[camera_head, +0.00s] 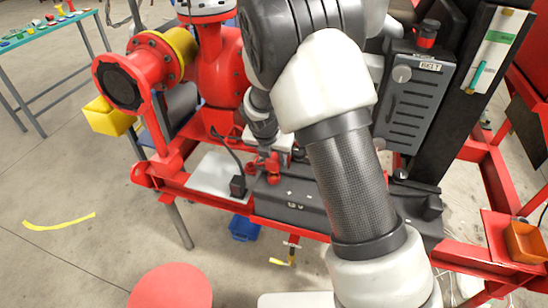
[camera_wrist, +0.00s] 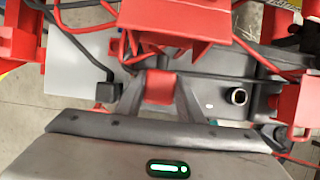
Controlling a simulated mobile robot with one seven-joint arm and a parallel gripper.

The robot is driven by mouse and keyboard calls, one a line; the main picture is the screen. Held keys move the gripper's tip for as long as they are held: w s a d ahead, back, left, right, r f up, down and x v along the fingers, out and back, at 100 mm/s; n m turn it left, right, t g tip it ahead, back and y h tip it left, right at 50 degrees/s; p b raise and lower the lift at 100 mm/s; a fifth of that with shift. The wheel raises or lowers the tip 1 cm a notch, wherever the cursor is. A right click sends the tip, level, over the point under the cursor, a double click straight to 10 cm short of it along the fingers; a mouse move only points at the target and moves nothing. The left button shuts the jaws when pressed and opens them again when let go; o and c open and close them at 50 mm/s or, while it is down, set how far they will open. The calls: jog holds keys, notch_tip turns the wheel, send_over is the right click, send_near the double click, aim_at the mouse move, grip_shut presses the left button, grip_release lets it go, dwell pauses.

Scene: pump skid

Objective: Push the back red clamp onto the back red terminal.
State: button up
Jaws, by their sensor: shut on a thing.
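In the wrist view, the two dark fingers of my gripper (camera_wrist: 160,80) are shut on a red block (camera_wrist: 158,90), which looks like the back red clamp. The clamp also shows as a small red shape in the head view (camera_head: 272,176), over the back left part of the dark battery (camera_head: 290,203). No terminal shows under the held clamp, and I cannot tell whether the clamp touches one. My arm covers the battery's right part in the head view.
A red part (camera_wrist: 165,22) lies close beyond my fingertips, with red cables around it. A black connector block (camera_head: 238,186) stands left of the battery. The red skid frame (camera_head: 180,183) borders the space, and the red pump (camera_head: 218,70) rises behind.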

jog(key=shift+f+b, duration=1)
jog(key=shift+f, duration=0.8)
dwell(0.4)
jog(key=o, duration=1.3)
jog(key=shift+o, duration=0.2)
jog(key=shift+r, duration=0.1)
jog(key=p+v, duration=0.3)
jog(key=v, duration=1.4)
jog(key=shift+r, duration=0.2)
